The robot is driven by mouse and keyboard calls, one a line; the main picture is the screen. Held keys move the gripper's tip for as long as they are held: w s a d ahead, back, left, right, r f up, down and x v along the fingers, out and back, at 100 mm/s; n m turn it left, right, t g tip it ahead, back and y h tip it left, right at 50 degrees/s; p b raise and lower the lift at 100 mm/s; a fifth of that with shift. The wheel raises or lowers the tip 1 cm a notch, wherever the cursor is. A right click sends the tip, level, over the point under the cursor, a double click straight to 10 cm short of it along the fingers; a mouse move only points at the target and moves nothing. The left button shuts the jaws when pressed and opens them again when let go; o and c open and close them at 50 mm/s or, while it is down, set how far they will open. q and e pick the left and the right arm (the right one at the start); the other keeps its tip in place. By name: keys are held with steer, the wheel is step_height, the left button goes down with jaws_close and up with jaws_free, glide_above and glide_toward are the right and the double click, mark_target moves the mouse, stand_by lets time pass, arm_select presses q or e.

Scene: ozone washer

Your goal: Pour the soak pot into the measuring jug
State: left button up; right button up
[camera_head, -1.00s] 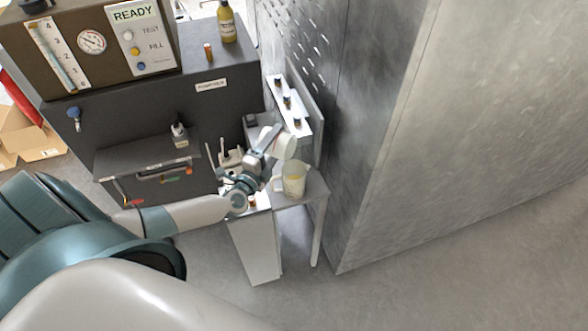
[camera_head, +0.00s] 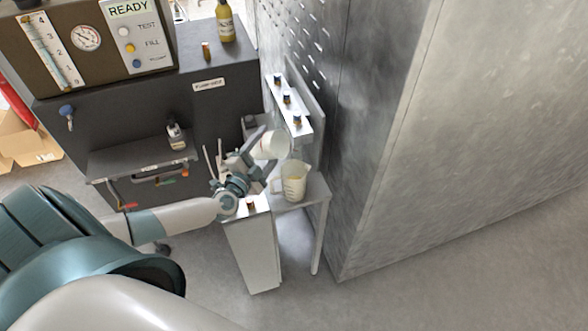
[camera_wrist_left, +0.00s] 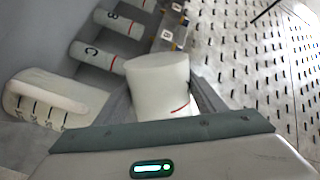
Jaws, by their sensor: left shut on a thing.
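The soak pot (camera_head: 273,146), a small white cylinder, is held in my left gripper (camera_head: 256,152), tilted and off the table. In the left wrist view the pot (camera_wrist_left: 157,85) sits between the two fingers and shows a red line on its side. The clear measuring jug (camera_head: 294,182) stands upright on the small table, below and slightly right of the pot, with a little yellowish tint inside. In the left wrist view the jug (camera_wrist_left: 45,98) lies at the left, with dark scale marks. The pot's contents are hidden. My right gripper is out of view.
A white shelf (camera_head: 289,104) with several dark-topped items runs along the perforated metal wall (camera_head: 300,60). A narrow white stand (camera_head: 252,255) is in front. The dark washer cabinet (camera_head: 130,110) with a small bottle (camera_head: 176,136) is to the left. Grey floor is clear at the front right.

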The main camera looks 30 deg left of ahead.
arm_select(q)
steer(key=shift+f, duration=0.1)
stand_by(0.7)
steer(key=shift+f+n, duration=0.1)
steer(key=shift+n, duration=0.3)
steer(key=shift+r+n+p, duration=0.3)
steer(key=shift+n+p, duration=0.4)
steer(key=shift+p, duration=0.1)
steer(key=shift+a+f+n, duration=0.1)
steer(key=shift+f+n, duration=0.05)
steer(key=shift+n, duration=0.15)
steer(key=shift+a+f+n+b, duration=0.3)
steer(key=shift+f+n, duration=0.3)
steer(key=shift+n, duration=0.3)
steer(key=shift+s+a+f+n+b, duration=0.1)
steer(key=shift+a+f+n+b, duration=0.75)
steer(key=shift+n, duration=0.55)
steer(key=shift+a+r+n, duration=0.35)
steer(key=shift+a+n, duration=0.25)
steer(key=shift+n, duration=0.45)
steer(key=shift+a+r+n, duration=0.35)
steer(key=shift+a+n, duration=0.2)
steer(key=shift+n, duration=0.5)
